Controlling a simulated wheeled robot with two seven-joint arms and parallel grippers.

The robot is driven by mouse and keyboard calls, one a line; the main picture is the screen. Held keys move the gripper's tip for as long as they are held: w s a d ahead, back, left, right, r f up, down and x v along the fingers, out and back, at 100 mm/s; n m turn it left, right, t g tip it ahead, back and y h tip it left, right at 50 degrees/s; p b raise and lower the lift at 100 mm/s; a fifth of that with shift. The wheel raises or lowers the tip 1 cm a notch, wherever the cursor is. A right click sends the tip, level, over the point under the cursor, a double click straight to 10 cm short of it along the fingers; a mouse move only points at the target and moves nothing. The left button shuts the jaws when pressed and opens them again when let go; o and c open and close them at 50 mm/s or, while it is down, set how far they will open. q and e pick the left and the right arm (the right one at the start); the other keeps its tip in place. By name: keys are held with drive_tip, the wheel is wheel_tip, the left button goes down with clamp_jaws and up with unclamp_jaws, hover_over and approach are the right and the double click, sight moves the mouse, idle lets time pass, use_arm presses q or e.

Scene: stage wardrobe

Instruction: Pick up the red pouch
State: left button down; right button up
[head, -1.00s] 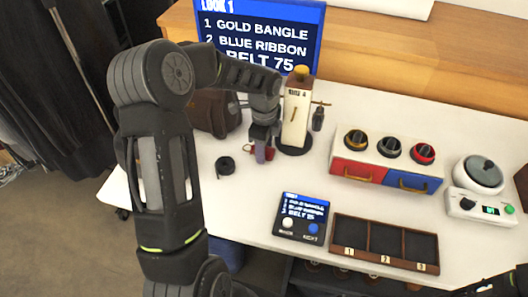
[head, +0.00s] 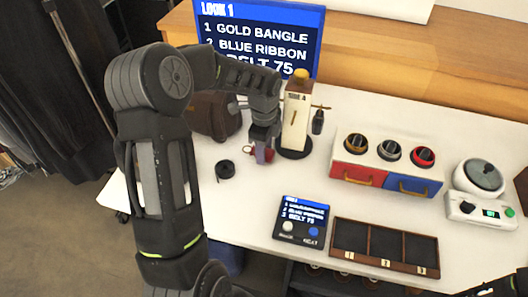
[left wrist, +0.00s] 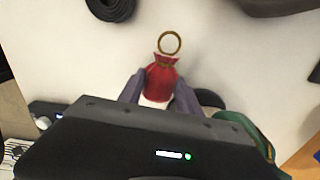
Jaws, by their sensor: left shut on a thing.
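The red pouch (left wrist: 162,80) shows in the left wrist view, between the two fingers of my left gripper (left wrist: 158,92). It has a gathered neck and a gold ring (left wrist: 170,42) at its top end. My left gripper is shut on the pouch. In the head view, my left gripper (head: 262,150) points down at the white table, left of the cream stand, and mostly hides the pouch (head: 268,152); only a bit of red shows. I cannot tell whether the pouch touches the table. A dark part of my right arm (head: 500,284) shows at the lower right, without its fingers.
The cream stand (head: 296,120) on a dark round base is close beside my left gripper. A brown bag (head: 210,115) is behind it, and a black belt roll (head: 225,169) lies to its left. A drawer box (head: 385,168), tray (head: 384,260) and scale (head: 480,190) stand to the right.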

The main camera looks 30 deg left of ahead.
use_arm(q)
wheel_tip(320, 180, up, 17)
idle(0.4)
idle(0.8)
